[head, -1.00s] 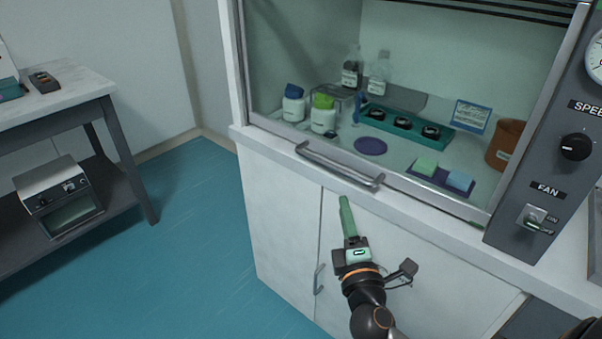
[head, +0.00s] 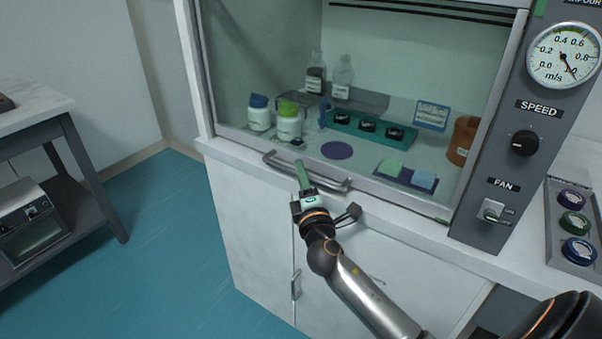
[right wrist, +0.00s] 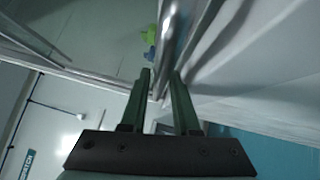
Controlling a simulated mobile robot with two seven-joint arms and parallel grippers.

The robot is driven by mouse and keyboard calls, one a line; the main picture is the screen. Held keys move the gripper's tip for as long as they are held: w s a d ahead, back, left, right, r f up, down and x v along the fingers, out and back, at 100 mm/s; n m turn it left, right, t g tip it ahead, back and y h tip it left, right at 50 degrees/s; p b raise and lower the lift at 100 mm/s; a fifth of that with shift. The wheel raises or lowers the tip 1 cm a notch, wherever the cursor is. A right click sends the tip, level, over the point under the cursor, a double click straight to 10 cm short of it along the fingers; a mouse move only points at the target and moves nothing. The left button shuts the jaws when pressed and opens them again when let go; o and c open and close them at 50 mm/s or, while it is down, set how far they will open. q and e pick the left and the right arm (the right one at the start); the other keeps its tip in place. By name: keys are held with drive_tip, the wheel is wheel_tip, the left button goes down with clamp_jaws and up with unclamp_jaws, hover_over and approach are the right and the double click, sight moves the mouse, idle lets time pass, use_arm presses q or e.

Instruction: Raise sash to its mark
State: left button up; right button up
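The glass sash (head: 265,60) of the fume hood is down, its bottom rail close to the worktop edge. Its grey bar handle (head: 335,185) runs along the front. A green patch (head: 541,8) shows high on the right post; I cannot tell if it is the mark. My right gripper (head: 301,166) reaches the handle's left-middle part with green fingers pointing at the hood. In the right wrist view, the fingers (right wrist: 163,78) are apart, and the handle (right wrist: 170,65) shows at and between their tips. Contact is unclear. My left gripper is out of view.
Bottles, a teal rack (head: 345,124), a purple disc (head: 337,150) and a brown jar (head: 462,140) stand behind the glass. The control panel with a speed gauge (head: 564,55) and fan switch (head: 492,210) is at right. A side table (head: 35,115) stands left; floor between is clear.

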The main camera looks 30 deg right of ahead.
drive_tip(key=shift+w, duration=0.15)
clamp_jaws()
idle(1.4)
